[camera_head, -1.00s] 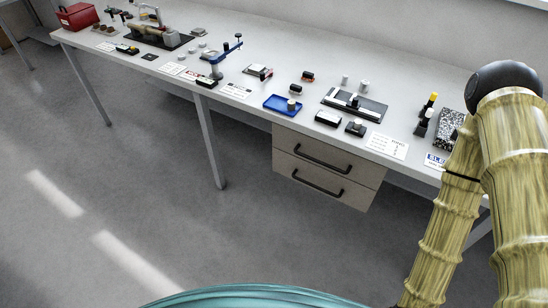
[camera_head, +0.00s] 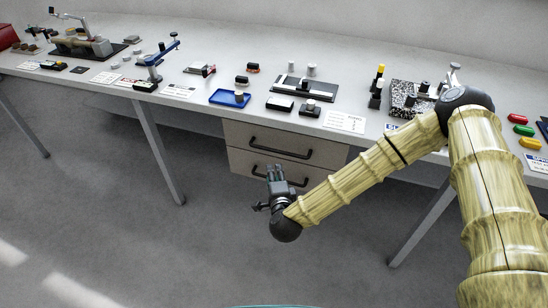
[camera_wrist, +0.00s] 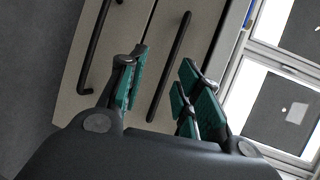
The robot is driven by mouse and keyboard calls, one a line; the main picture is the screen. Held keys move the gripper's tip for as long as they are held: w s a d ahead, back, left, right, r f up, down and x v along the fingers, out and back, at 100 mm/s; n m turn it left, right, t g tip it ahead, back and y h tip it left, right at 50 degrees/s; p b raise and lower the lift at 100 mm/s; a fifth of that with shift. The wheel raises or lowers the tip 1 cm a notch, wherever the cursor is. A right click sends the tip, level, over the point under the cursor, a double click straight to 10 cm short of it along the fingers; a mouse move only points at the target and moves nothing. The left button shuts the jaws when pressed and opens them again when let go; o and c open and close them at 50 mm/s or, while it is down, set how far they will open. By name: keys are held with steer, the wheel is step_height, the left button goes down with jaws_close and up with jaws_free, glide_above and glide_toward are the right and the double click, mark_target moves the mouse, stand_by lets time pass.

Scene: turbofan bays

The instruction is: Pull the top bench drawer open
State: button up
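The bench drawer unit hangs under the bench, with the top drawer (camera_head: 318,149) above the lower drawer (camera_head: 243,165). Both fronts are pale and look shut. The top drawer's dark bar handle (camera_head: 281,148) is in clear view, and it also shows in the wrist view (camera_wrist: 171,65). The lower handle (camera_wrist: 98,45) lies to its left there. My gripper (camera_head: 275,170) is in front of the drawers and overlaps the lower one in the head view. Its green-padded fingers (camera_wrist: 160,75) are open and empty. In the wrist view the top handle appears between them, apparently still beyond the tips.
The bench top (camera_head: 210,62) carries a blue tray (camera_head: 230,98), a white card (camera_head: 345,122), a speckled block (camera_head: 412,97) and other small parts. Bench legs (camera_head: 158,150) stand at the sides. The floor before the drawers is clear.

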mark_target(274, 151)
steer(key=shift+m+t+h, duration=0.4)
steer(key=shift+m, duration=0.3)
steer(key=x, duration=0.4)
steer(key=r+p+x, duration=0.1)
steer(key=x, duration=0.3)
steer(key=r+x, duration=0.1)
steer(key=x, duration=0.3)
steer(key=shift+w+d+f+p, duration=0.1)
steer(key=shift+w+d+p, duration=0.2)
steer(key=shift+d+p, duration=0.05)
jaws_close()
